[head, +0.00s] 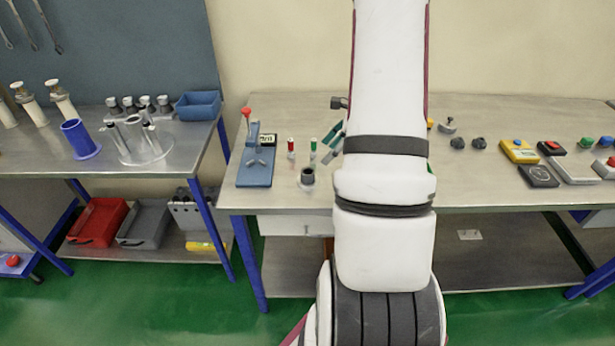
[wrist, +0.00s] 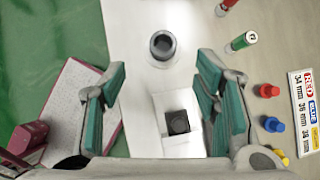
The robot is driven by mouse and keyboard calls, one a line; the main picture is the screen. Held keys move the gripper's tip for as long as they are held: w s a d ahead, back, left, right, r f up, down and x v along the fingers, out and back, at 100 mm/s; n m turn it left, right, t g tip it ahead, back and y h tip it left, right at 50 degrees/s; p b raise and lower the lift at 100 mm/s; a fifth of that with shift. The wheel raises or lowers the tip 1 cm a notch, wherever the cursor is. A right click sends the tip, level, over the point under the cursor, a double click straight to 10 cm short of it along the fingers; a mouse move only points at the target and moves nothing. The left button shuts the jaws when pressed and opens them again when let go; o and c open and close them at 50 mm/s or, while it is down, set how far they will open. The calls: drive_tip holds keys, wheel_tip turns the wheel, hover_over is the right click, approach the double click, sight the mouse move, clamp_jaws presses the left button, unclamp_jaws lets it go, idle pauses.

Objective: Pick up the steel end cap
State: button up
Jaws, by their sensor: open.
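My gripper (wrist: 161,68) is open in the wrist view, with a teal-padded finger on each side and nothing held.
Red (head: 291,147) and green (head: 313,148) cylinders stand beyond the dark cylinder. A blue fixture (head: 256,165) is at the bench's left end. Red (wrist: 269,90), blue (wrist: 273,124) and yellow pegs stand right of the fingers, beside a size label (wrist: 303,110). Button boxes (head: 520,151) are far right.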

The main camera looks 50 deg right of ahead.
sight(311, 169)
drive_tip(key=shift+d+p+x, duration=0.1)
drive_tip(key=shift+p+x, duration=0.4)
drive_tip(key=shift+x, duration=2.15)
drive_tip(key=shift+d+p+x, duration=0.15)
drive_tip(key=shift+p+x, duration=0.35)
drive_tip(key=shift+x, duration=2.1)
drive_tip(key=shift+w, duration=0.1)
drive_tip(key=shift+c, duration=0.2)
clamp_jaws()
